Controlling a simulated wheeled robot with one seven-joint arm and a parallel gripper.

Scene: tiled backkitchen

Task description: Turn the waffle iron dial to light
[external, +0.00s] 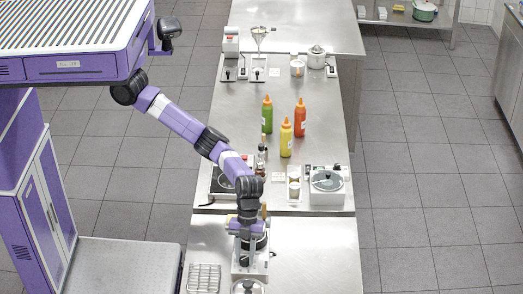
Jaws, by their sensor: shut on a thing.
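My arm reaches down over the near counter (320,262). My gripper (248,256) points down at a silver-grey appliance (240,268) at the counter's middle, seemingly the waffle iron. The gripper is shut on what appears to be its dial. The wrist covers the contact, so the dial's face, its marks and its setting cannot be read. A small dark part shows at the appliance's right side.
A white appliance with a round lid (327,184) stands further back on the right. Green (267,117), yellow (286,140) and red (300,119) bottles stand mid-counter. A grid-patterned rack (203,278) lies front left. The counter right of my gripper is clear.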

